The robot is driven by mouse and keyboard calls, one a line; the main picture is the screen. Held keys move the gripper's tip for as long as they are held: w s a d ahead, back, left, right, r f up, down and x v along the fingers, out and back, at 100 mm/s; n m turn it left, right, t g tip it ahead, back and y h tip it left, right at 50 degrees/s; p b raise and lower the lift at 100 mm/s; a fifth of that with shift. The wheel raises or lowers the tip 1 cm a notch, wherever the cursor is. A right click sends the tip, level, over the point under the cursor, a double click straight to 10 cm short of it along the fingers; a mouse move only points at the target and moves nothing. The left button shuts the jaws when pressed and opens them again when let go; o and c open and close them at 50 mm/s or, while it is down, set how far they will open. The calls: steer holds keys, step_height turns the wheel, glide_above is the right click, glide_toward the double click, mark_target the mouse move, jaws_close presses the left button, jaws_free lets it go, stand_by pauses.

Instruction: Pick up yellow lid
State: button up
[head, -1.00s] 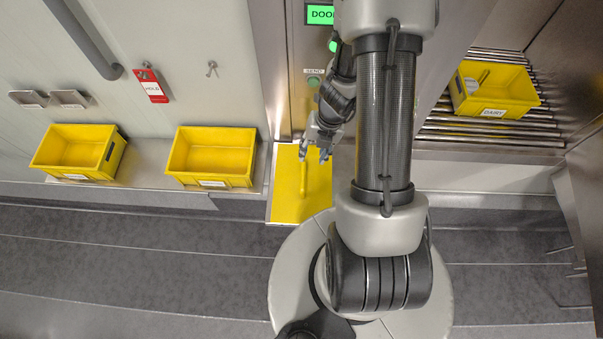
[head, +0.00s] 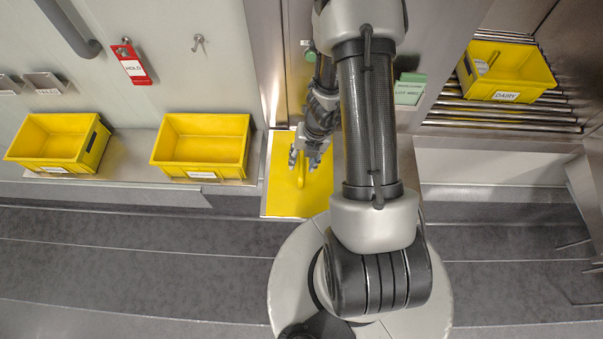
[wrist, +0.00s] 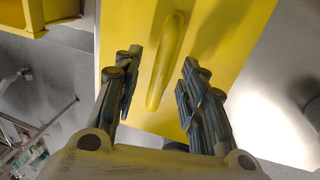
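The yellow lid (head: 283,192) is a flat yellow panel with a raised bar handle (wrist: 168,65). In the head view it lies between the middle yellow crate and my arm, partly hidden by my gripper. My gripper (head: 307,160) is over the lid's upper part. In the wrist view the fingers of my gripper (wrist: 160,78) are spread apart, one on each side of the handle, with gaps visible on both sides. The handle is not gripped. How far the fingertips are above the lid is hard to tell.
Two empty yellow crates stand on the ledge to the left, the far one (head: 57,163) and the nearer one (head: 203,165). A yellow crate labelled DAIRY (head: 508,92) sits on rollers (head: 440,115) at the right. A red HOLD tag (head: 130,65) hangs on the wall.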

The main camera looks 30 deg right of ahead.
steer(key=f, duration=0.1)
steer(key=f+b, duration=0.1)
steer(key=shift+w+a+f, duration=0.1)
steer(key=shift+a+f, duration=0.1)
steer(key=shift+f, duration=0.15)
steer(key=shift+c, duration=0.2)
jaws_close()
